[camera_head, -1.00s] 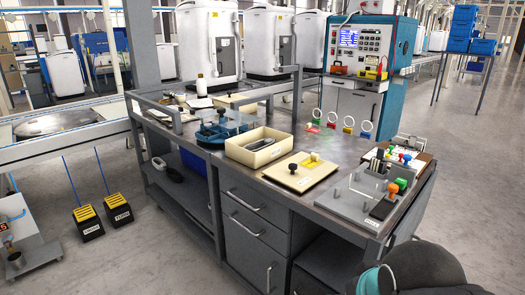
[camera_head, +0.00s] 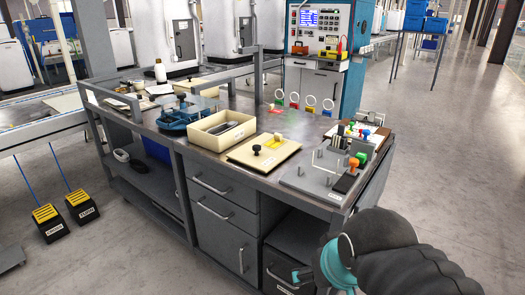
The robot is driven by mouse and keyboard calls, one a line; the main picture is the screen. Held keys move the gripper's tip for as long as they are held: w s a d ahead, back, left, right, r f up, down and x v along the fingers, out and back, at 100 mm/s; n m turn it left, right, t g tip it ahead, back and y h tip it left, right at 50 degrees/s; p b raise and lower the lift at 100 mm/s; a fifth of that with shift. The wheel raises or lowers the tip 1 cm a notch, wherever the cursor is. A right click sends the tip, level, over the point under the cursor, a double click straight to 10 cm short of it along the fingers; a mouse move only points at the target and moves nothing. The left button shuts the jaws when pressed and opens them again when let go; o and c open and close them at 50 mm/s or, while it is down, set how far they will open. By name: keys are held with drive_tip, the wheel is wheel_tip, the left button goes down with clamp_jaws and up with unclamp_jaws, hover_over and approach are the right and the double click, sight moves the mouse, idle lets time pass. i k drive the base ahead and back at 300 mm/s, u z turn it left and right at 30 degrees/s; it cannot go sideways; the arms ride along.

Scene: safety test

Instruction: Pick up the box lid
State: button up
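A flat cream box lid (camera_head: 244,156) with a black knob and a yellow piece on top lies on the grey workbench (camera_head: 160,141), near its front edge. An open cream box (camera_head: 201,139) with dark items inside stands just left of it. Another cream lid-like plate (camera_head: 206,82) lies farther back on the bench. Part of my arm, black with teal rings, shows at the bottom right, in front of the bench and apart from the lid.
A grey fixture board (camera_head: 310,180) with pegs and coloured blocks stands right of the lid. A blue holder (camera_head: 187,117) is left of the open box. Several coloured tags with white rings stand behind the lid. Open floor (camera_head: 455,150) lies to the right.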

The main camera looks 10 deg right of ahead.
sight(254, 154)
drive_tip(key=u, duration=0.4)
drive_tip(key=k, duration=0.5)
drive_tip(key=u, duration=1.15)
drive_tip(key=i, duration=0.6)
drive_tip(key=z, duration=0.75)
drive_tip(key=i, duration=0.5)
drive_tip(key=z, duration=0.55)
